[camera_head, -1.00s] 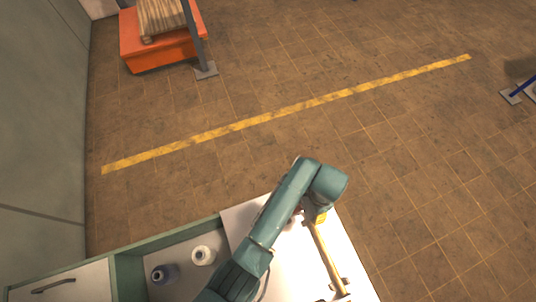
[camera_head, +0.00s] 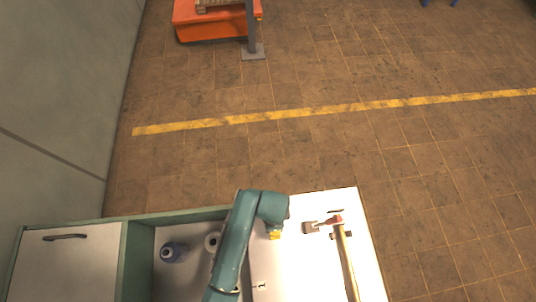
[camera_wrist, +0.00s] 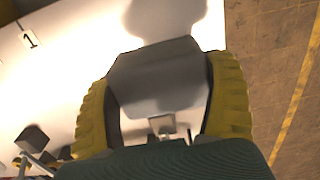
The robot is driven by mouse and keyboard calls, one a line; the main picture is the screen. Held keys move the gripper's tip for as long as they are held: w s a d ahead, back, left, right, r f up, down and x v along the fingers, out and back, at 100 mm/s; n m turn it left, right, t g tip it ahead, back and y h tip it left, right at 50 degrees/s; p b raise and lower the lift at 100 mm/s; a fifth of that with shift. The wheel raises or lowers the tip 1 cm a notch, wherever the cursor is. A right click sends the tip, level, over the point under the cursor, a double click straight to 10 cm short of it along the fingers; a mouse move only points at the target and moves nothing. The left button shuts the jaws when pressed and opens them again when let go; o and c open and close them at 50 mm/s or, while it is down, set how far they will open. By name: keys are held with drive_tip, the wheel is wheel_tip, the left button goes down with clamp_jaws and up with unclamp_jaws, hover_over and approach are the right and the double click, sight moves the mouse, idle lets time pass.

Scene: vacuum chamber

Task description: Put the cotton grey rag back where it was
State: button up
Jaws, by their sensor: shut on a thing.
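In the wrist view, the grey rag (camera_wrist: 160,80) is a smooth, angular grey piece between the two yellow fingers of my gripper (camera_wrist: 163,110). The fingers are shut on it, and it is over the white worktop, with a dark shadow on the surface beyond it. In the head view, my gripper (camera_head: 275,235) shows as a small yellow patch under the arm's end, above the white worktop (camera_head: 300,270). The rag cannot be made out there, hidden by the arm.
A small label "1" (camera_head: 262,285) marks the surface. Bottles (camera_head: 173,252) and (camera_head: 212,241) stand in the open compartment at left. Floor lies beyond the worktop's edge.

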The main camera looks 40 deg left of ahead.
wheel_tip(320, 180, down, 8)
drive_tip(key=shift+r+b, duration=0.1)
drive_tip(key=shift+b, duration=1.15)
drive_tip(key=o, duration=0.9)
drive_tip(key=shift+o, duration=0.2)
wheel_tip(320, 180, up, 12)
drive_tip(key=p, duration=0.4)
